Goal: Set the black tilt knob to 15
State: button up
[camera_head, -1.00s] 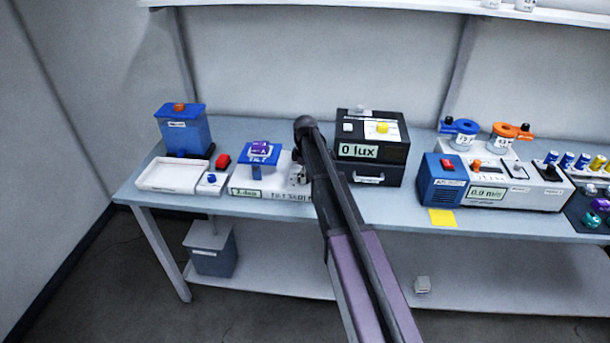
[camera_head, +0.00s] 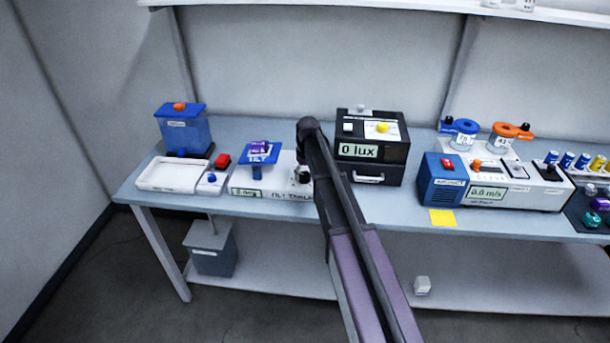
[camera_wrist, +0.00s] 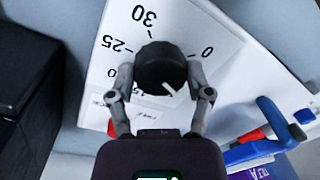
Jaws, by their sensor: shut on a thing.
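The black tilt knob (camera_wrist: 160,68) sits on a white dial plate (camera_wrist: 190,25) in the wrist view, with 30, 25 and 0 printed around it. A label partly hidden below the knob looks like 15. The knob's white pointer line aims down and slightly right, near that label. My gripper (camera_wrist: 160,90) is shut on the knob, one finger on each side. In the head view, the knob (camera_head: 303,174) is partly covered by my arm. The blue tilt stage (camera_head: 259,153) with a purple sensor on it stands left of the knob. A small display (camera_head: 245,192) there is too blurred to read.
A black light box (camera_head: 372,152) reading 0 lux stands just right of my arm. A white tray (camera_head: 150,187), a red button (camera_head: 222,160) and a blue box (camera_head: 185,132) are at left. A blue and white flow unit (camera_head: 445,190) is further right.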

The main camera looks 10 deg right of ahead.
jog(key=m, duration=0.6)
jog(key=shift+s, duration=0.2)
jog(key=m, duration=0.7)
jog(key=shift+t, duration=0.3)
jog(key=o, duration=1.1)
jog(key=shift+o, duration=0.2)
jog(key=shift+w+n, duration=0.15)
jog(key=shift+n, duration=0.15)
